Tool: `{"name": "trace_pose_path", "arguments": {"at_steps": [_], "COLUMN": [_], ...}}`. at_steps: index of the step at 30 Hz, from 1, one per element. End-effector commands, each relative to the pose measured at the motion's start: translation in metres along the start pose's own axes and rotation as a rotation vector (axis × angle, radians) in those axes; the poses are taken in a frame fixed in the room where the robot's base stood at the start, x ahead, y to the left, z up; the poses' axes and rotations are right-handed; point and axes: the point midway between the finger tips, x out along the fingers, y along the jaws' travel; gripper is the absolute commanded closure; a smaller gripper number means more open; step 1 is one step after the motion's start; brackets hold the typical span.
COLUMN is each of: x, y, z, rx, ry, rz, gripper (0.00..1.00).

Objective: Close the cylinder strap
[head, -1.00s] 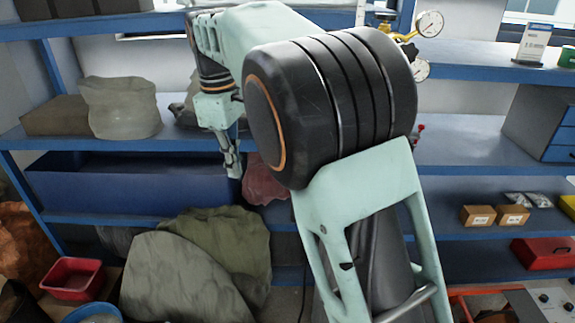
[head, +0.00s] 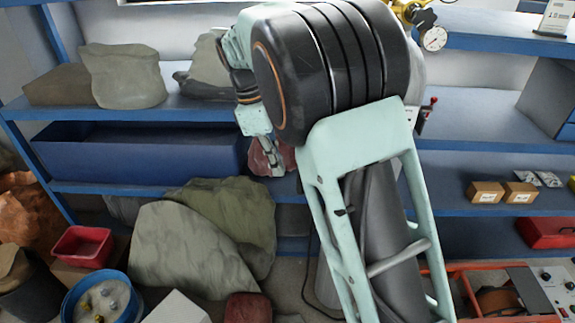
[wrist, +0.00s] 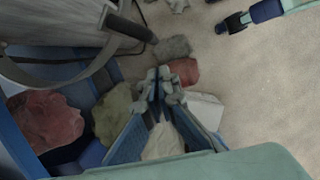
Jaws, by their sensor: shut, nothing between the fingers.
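My gripper (head: 274,165) points down in front of the shelf rack, left of my large black elbow joint. In the wrist view its fingertips (wrist: 163,80) are together and empty. A large grey rounded body, seemingly the gas cylinder (wrist: 50,35), fills the upper left of the wrist view. A thin pale band curves across it, and a dark flat piece (wrist: 128,27) sticks out at its right side, apart from my fingers; these may be the strap. In the head view my arm hides most of the cylinder; its gauge (head: 434,38) shows at the top. I cannot tell how the strap is fastened.
A blue shelf rack (head: 90,187) holds sacks and a long blue bin (head: 140,155). An orange-framed unit (head: 500,290) stands at lower right.

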Motion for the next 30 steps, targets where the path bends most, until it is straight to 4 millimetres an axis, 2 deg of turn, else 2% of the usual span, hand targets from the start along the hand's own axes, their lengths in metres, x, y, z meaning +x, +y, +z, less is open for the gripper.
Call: {"name": "trace_pose_path", "arguments": {"at_steps": [3, 6, 23, 30], "x": [0.002, 0.004, 0.006, 0.012], "y": [0.000, 0.000, -0.001, -0.009], "z": [0.015, 0.021, 0.028, 0.048], "rx": [0.002, 0.002, -0.012, -0.093], "ry": [0.001, 0.002, 0.002, 0.003], "rz": [0.000, 0.000, 0.003, 0.024], "gripper": [1.00, 1.00, 1.00, 1.00]}}
